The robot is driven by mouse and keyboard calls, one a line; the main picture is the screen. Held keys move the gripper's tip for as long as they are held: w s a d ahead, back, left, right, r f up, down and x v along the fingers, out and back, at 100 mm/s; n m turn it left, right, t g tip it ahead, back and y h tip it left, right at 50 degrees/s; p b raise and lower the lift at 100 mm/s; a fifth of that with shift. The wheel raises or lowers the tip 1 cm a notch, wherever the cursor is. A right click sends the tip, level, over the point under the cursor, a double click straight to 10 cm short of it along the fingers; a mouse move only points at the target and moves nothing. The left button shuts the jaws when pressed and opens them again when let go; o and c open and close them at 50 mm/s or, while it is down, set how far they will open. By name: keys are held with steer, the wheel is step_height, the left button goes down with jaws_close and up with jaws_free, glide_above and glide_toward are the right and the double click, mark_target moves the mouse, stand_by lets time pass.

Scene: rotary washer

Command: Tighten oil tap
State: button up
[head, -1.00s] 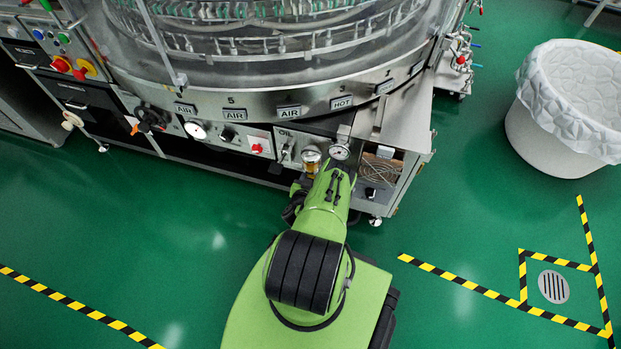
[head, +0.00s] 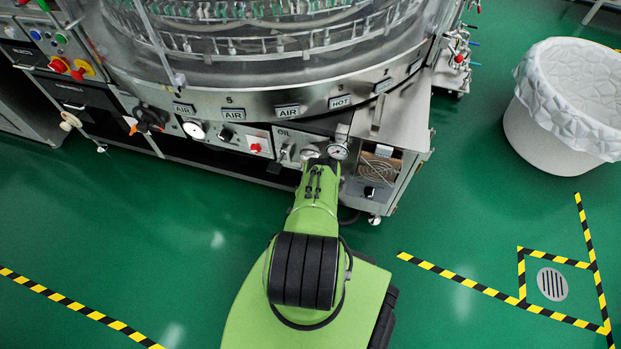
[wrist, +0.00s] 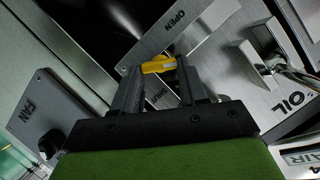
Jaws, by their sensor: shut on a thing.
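The oil tap's yellow handle (wrist: 158,66) shows in the wrist view, next to a metal plate marked OPEN and, partly hidden, SHUT. My gripper (wrist: 160,72) is shut on this handle, with one dark finger on each side of it. The tap's body is hidden behind the fingers. In the head view, my green arm reaches the washer's front panel just right of the OIL label (head: 285,134). It covers the tap and my fingers there.
A white-lined bin (head: 565,110) stands far right. The green floor around me is open.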

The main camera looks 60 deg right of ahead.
steer(key=shift+s+f+m+t, duration=0.1)
steer(key=shift+m+t, duration=0.3)
steer(key=shift+m, duration=0.2)
steer(key=o, duration=1.1)
steer(key=shift+c, duration=0.2)
